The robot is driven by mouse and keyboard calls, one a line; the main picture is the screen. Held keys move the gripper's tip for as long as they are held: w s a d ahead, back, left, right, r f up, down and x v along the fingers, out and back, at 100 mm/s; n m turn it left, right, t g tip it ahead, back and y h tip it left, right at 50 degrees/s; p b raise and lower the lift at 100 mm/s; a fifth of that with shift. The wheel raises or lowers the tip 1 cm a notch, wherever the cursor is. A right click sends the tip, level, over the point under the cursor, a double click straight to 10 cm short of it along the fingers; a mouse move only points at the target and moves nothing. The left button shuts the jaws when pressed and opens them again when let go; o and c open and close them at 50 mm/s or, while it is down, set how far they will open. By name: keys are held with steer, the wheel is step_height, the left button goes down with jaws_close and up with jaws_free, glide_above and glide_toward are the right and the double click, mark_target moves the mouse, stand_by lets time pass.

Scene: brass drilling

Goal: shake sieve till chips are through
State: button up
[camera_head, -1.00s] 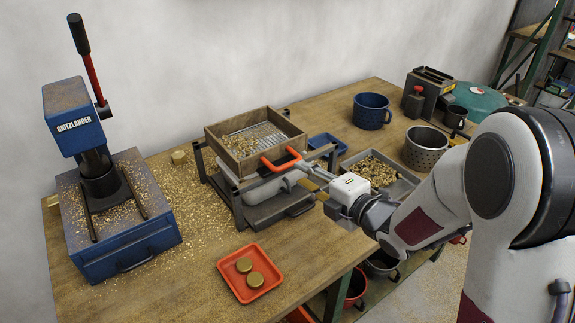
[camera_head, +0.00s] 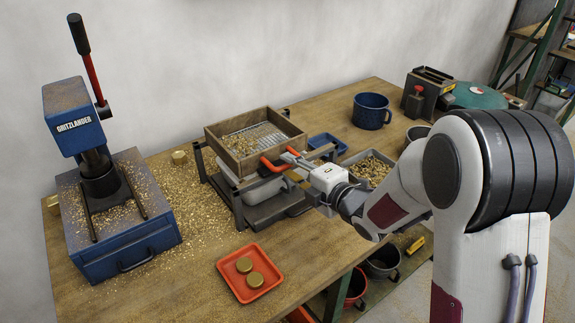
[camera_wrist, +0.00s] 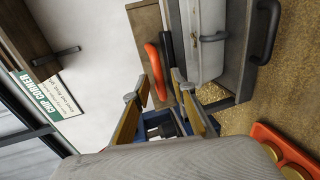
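The sieve (camera_head: 232,160) is a square wooden frame with a wire mesh, resting level on a dark metal stand (camera_head: 237,200). Brass chips (camera_head: 240,146) lie on the mesh, mostly at its left side. Its orange handle (camera_head: 270,165) points toward my gripper and also shows in the wrist view (camera_wrist: 155,70). My gripper (camera_head: 291,164) is at the handle, its two fingers (camera_wrist: 160,88) spread apart with the handle's end at the gap between their tips. I see no closed grip; whether a finger touches the handle, I cannot tell. A pale bin (camera_head: 262,190) stands under the sieve, its inside hidden.
A blue press (camera_head: 120,220) stands at the left amid scattered chips. An orange tray (camera_head: 232,285) with two brass discs is in front. A grey tray of chips (camera_head: 370,168), a small blue tray (camera_head: 327,140) and a blue pot (camera_head: 371,110) are right of the stand.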

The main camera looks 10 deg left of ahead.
steer(key=shift+x, duration=0.95)
jaws_close()
steer(key=shift+w+d, duration=2.1)
steer(key=shift+d, duration=0.05)
jaws_free()
steer(key=shift+s, duration=0.1)
